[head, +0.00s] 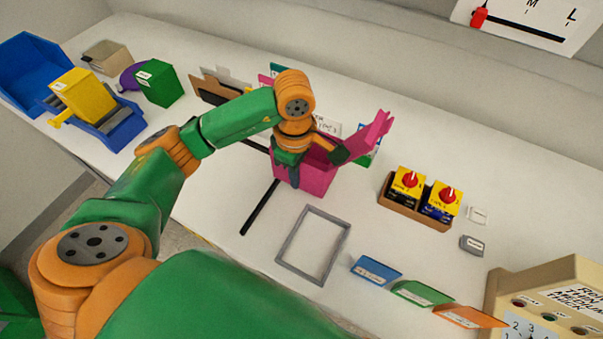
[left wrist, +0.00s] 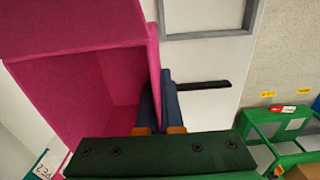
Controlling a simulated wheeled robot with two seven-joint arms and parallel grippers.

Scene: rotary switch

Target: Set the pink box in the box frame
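The pink box (head: 315,172) is near the middle of the table in the head view, with a raised pink flap on its right. My left gripper (head: 293,172) is at the box's near left side. In the left wrist view, the two dark fingers (left wrist: 159,105) are close together on either side of a thin wall of the pink box (left wrist: 95,85), whose open inside shows. Whether the box touches the table is unclear. The grey rectangular box frame (head: 336,256) lies flat and empty nearer me, apart from the box; its edge shows in the left wrist view (left wrist: 208,36). My right gripper is not in view.
A black strip (head: 260,207) lies left of the frame. Blue, green and orange labels (head: 420,292) stand right of it. A brown tray (head: 435,222) with two red-knobbed switches is further right. A beige panel (head: 550,290), blue bins and a green box (head: 158,84) are at the sides.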

